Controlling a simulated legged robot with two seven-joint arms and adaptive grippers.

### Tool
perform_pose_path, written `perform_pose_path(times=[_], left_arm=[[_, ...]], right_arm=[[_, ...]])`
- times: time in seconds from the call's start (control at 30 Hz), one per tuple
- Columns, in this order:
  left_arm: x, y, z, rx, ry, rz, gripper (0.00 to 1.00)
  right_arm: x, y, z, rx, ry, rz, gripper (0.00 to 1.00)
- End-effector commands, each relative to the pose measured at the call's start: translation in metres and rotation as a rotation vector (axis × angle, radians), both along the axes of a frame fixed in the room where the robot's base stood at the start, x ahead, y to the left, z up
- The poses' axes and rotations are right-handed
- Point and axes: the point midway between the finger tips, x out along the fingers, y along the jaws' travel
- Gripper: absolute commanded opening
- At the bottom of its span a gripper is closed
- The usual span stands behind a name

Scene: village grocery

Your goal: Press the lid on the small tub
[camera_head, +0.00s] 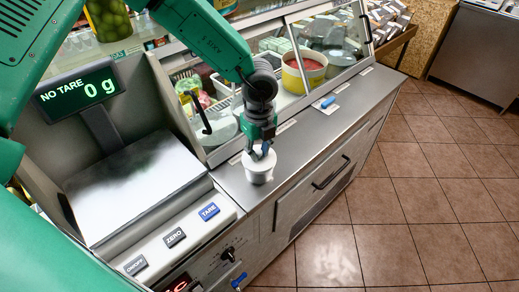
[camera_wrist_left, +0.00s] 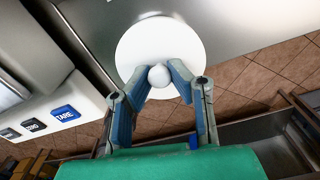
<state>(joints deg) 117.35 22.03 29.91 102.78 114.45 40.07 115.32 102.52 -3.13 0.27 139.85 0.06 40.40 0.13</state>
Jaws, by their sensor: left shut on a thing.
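A small white tub (camera_head: 259,173) stands upright on the steel counter, right of the scale. A round white lid (camera_wrist_left: 160,42) with a ball-shaped knob (camera_wrist_left: 159,76) shows in the left wrist view. My left gripper (camera_head: 259,153) is over the tub, its fingers pointing down and shut on the knob; the fingers also show in the left wrist view (camera_wrist_left: 158,80). In the head view the fingers cover part of the lid at the tub's top. I cannot tell whether the lid is fully seated. My right gripper is not in view.
A scale (camera_head: 137,185) reading 0 g stands left of the tub, with a blue TARE button (camera_wrist_left: 65,113). A glass display case (camera_head: 310,75) rises behind. The counter's front edge is close to the tub.

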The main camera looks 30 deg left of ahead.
Motion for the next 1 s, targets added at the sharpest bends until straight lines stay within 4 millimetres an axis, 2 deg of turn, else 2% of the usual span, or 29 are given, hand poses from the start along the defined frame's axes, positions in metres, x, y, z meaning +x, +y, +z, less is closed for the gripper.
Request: perform_pose_path(times=[0.43, 0.47, 0.5, 0.73, 0.77, 0.8, 1.0], left_arm=[[0.0, 0.0, -0.0004, 0.0, 0.0, 0.0, 0.0], [0.0, 0.0, -0.0004, 0.0, 0.0, 0.0, 0.26], [0.0, 0.0, -0.0004, 0.0, 0.0, 0.0, 0.4], [0.0, 0.0, -0.0003, 0.0, 0.0, 0.0, 0.4], [0.0, 0.0, -0.0004, 0.0, 0.0, 0.0, 0.47], [0.0, 0.0, -0.0003, 0.0, 0.0, 0.0, 0.6], [0.0, 0.0, -0.0003, 0.0, 0.0, 0.0, 0.61]], right_arm=[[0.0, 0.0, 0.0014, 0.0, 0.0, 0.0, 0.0], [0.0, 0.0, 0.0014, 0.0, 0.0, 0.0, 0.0], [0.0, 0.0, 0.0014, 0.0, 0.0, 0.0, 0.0], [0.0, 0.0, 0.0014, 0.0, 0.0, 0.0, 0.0], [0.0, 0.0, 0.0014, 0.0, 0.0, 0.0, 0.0], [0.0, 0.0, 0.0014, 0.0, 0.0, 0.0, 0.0], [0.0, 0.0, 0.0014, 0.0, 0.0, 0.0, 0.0]])
